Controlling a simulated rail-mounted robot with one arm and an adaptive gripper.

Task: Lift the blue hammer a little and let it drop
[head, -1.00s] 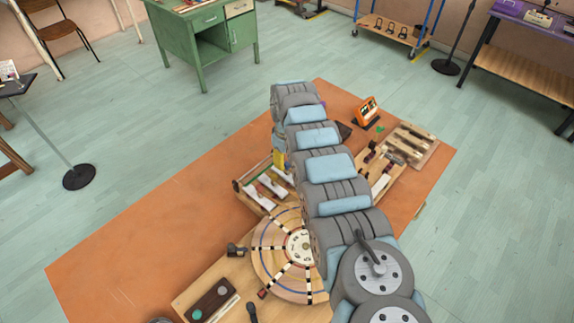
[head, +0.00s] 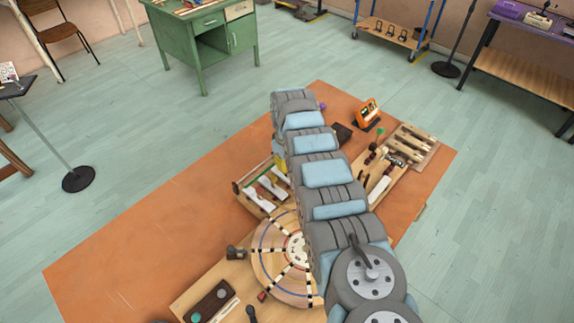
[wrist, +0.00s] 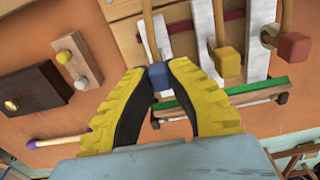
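The blue hammer (wrist: 157,77) shows in the wrist view as a small blue block on the end of a light wooden handle. My gripper (wrist: 157,70) has yellow fingers with dark inner pads, and their tips are closed against both sides of the blue block. A white bar (wrist: 152,42) lies behind the hammer. In the head view my own arm hides the hammer and most of my gripper; only a bit of yellow finger (head: 281,162) shows.
A dark wooden box (wrist: 32,101) and a purple-tipped mallet (wrist: 60,142) lie to the left. A round wooden wheel (head: 268,262) is near my arm.

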